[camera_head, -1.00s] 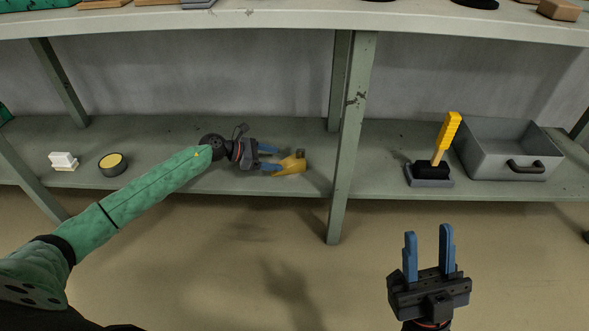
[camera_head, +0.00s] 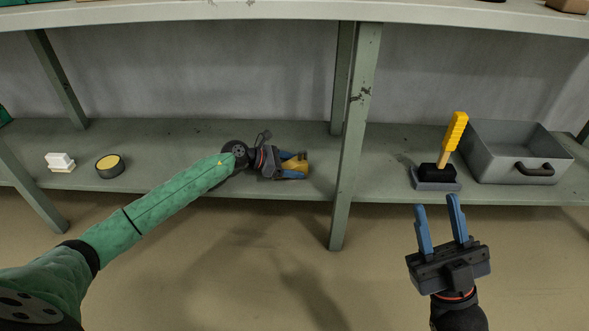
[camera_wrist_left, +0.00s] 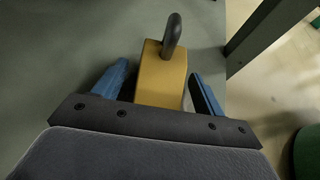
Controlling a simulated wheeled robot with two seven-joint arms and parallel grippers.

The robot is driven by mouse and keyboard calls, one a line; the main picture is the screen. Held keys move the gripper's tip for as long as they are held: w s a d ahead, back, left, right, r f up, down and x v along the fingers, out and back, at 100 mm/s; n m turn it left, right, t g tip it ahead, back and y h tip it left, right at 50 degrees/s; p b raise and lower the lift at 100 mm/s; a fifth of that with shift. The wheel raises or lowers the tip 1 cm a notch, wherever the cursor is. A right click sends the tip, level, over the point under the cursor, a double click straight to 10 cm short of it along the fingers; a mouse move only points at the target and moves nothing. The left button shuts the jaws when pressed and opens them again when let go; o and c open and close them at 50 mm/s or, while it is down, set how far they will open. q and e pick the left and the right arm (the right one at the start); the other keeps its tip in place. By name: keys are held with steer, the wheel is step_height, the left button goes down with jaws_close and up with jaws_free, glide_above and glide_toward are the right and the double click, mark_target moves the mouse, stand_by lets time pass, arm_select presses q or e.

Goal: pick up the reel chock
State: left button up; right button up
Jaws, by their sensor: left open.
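The reel chock (camera_head: 300,164), a yellow block, sits on the lower shelf left of the middle post. In the left wrist view the yellow block (camera_wrist_left: 163,75) has a dark curved handle on top and stands between the two blue fingers. My left gripper (camera_head: 294,165) is open, with a finger on either side of the block; a gap shows on the right side, and contact on the left cannot be told. It also shows in the left wrist view (camera_wrist_left: 160,88). My right gripper (camera_head: 437,222) is open and empty in front of the shelf on the right.
On the lower shelf (camera_head: 200,187) stand a white block (camera_head: 60,161) and a round yellow-topped tin (camera_head: 110,166) at left. Right of the post (camera_head: 352,140) are a yellow-handled brush (camera_head: 453,137) on a grey base and a grey bin (camera_head: 505,165). The upper shelf (camera_head: 200,12) hangs above.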

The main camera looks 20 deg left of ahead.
arm_select(q)
steer(key=c, duration=1.3)
steer(key=shift+o, duration=0.2)
steer(key=shift+r, duration=0.1)
